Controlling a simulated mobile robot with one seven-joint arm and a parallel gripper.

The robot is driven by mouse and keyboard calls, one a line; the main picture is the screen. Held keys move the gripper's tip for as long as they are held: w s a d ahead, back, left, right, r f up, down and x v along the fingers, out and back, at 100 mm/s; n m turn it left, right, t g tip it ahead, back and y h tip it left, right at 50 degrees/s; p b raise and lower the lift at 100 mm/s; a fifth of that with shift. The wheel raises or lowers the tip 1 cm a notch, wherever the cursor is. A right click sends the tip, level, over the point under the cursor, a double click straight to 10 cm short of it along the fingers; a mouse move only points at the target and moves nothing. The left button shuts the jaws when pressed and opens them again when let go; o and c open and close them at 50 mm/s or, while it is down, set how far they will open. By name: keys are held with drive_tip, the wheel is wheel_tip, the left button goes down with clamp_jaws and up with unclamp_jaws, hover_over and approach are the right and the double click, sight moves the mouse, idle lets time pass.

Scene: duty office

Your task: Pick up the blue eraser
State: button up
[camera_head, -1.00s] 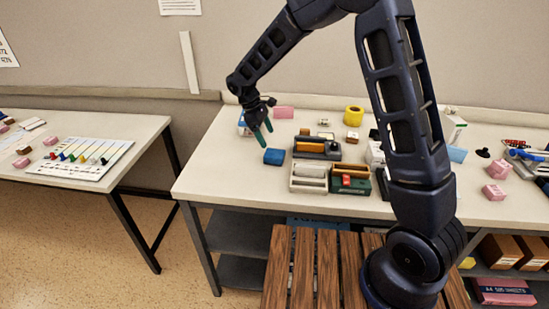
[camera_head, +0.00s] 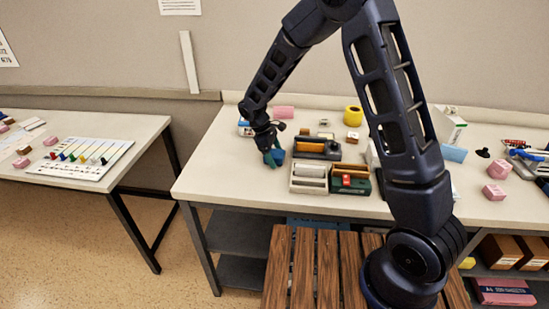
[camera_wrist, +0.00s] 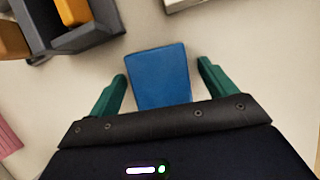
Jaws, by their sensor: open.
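The blue eraser (camera_wrist: 159,76) lies on the table between the two green fingers of my gripper (camera_wrist: 160,85) in the wrist view. The fingers are open, one on each side of it, with a gap visible on both sides. In the head view my gripper (camera_head: 273,158) is low over the table's left part, and the blue eraser (camera_head: 280,155) is mostly hidden behind the fingers.
A dark grey organiser (camera_head: 310,155) stands close to the right of my gripper. A pale box (camera_head: 308,187) and a green box (camera_head: 349,188) stand in front of it. The table's front left corner (camera_head: 215,180) is bare.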

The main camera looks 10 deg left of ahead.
drive_tip(key=c, duration=1.1)
drive_tip(key=shift+r, duration=0.1)
